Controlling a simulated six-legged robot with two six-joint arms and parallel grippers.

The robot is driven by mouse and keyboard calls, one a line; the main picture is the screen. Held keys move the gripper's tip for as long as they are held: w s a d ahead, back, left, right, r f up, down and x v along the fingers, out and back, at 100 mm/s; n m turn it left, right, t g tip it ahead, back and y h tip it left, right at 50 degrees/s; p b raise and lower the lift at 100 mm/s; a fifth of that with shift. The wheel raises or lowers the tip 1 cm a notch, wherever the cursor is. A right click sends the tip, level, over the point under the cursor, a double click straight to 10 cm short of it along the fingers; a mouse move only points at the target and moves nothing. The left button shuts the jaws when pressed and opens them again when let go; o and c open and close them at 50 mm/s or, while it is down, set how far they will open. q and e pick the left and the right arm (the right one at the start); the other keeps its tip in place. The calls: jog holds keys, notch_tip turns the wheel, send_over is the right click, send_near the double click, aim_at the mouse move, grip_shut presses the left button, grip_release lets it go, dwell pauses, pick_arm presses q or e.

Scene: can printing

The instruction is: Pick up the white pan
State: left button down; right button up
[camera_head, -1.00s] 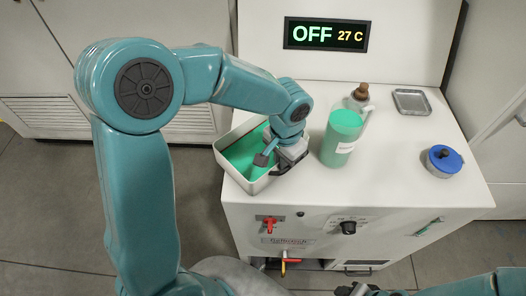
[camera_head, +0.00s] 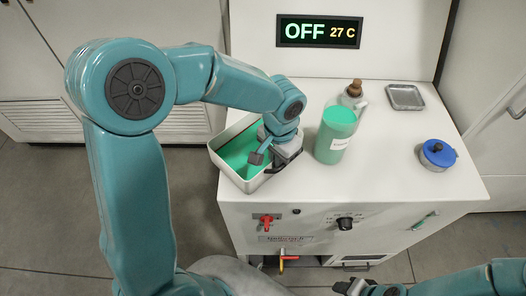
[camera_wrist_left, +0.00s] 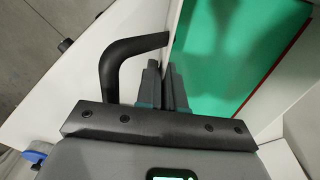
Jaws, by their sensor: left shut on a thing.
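The white pan (camera_head: 230,172) is a rectangular white tray with a green inside, at the left front of the white machine top. My left gripper (camera_head: 269,157) is at its right side and shut on it; the exact contact is partly hidden by the gripper. In the left wrist view, the fingers (camera_wrist_left: 166,85) are close together beside the pan's green interior (camera_wrist_left: 240,50). A curved black handle (camera_wrist_left: 110,62) shows just left of the fingers. My right gripper (camera_head: 358,288) is low at the bottom edge, away from the pan, and its jaws are unclear.
A green-filled container (camera_head: 336,137) stands close right of the pan, with a brown-capped bottle (camera_head: 354,93) behind it. A blue-lidded jar (camera_head: 437,154) and small metal tray (camera_head: 406,97) are farther right. A display (camera_head: 319,32) reads OFF 27 C.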

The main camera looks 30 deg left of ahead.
pick_arm(q)
notch_tip(320, 180, up, 20)
dwell(0.7)
